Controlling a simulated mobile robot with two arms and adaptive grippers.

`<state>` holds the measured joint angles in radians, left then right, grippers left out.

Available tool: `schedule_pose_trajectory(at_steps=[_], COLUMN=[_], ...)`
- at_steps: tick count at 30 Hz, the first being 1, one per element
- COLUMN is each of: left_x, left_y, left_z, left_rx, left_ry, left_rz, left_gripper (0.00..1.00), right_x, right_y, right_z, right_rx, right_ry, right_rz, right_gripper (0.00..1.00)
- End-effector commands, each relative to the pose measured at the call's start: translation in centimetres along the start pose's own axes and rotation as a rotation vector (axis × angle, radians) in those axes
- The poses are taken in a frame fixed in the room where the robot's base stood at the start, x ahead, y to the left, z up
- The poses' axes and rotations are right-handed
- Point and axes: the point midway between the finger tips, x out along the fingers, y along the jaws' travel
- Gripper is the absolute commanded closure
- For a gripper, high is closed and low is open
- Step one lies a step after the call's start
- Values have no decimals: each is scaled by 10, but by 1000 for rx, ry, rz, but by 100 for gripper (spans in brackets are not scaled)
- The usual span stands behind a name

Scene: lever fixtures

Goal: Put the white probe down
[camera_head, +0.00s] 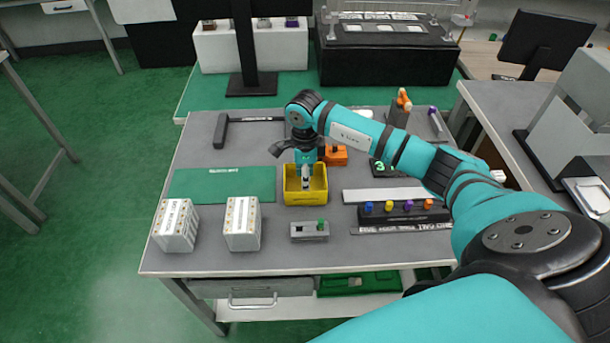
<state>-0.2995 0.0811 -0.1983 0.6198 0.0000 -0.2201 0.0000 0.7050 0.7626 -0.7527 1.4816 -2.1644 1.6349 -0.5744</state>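My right arm comes in from the right, and its gripper (305,172) points down at the yellow open box (291,198) near the middle of the table. A small pale piece, possibly the white probe (306,184), shows under the gripper inside the box's outline. It is too small to tell whether the fingers hold it or whether it touches the box floor. The wrist and the fingers hide part of the box's inside. My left gripper is not in view.
Two white blocks (242,224) and a small grey fixture (310,231) stand in front. A black rack with coloured knobs (403,212) is at the right. A green mat (222,185) lies left of the box. An orange object (335,156) sits behind it.

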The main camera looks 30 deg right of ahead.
Motion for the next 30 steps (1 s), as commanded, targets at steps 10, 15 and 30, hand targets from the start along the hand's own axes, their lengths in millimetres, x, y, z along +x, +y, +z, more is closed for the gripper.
schedule_pose_trajectory(at_steps=[10,15,30], left_x=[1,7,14], left_y=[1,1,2], left_z=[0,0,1], left_rx=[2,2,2], left_ry=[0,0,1], left_rz=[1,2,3], left_gripper=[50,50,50], right_x=[-20,-57,-123], right_y=[-1,-1,0], right_z=[1,0,0], right_rx=[0,-1,0], right_ry=[-3,-2,0], right_rz=[-5,-6,-1], right_gripper=[63,63,63])
